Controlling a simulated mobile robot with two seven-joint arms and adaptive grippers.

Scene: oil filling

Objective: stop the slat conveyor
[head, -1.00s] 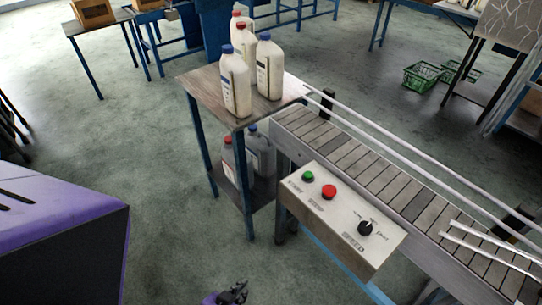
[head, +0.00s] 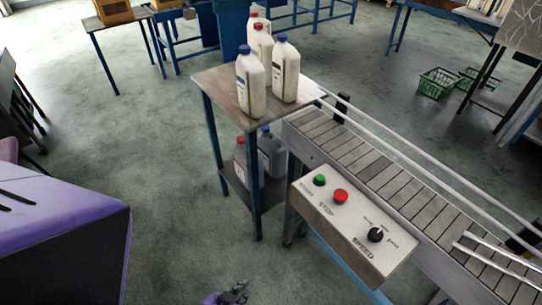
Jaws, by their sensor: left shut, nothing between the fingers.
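The slat conveyor (head: 382,178) runs from the middle to the lower right, with grey slats and pale guide rails. Its control box (head: 350,226) hangs on the near side. The box has a green button (head: 319,180), a red button (head: 340,196) labelled STOP, and a black speed knob (head: 375,234). My left gripper (head: 236,291) shows at the bottom edge, left of and below the box, apart from it. It is shut and empty. My right gripper is not in view.
A small table (head: 222,88) at the conveyor's far end holds several white bottles (head: 251,82), with more bottles on its lower shelf (head: 233,185). Green baskets (head: 437,82) lie on the floor at the back right. The floor left of the small table is clear.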

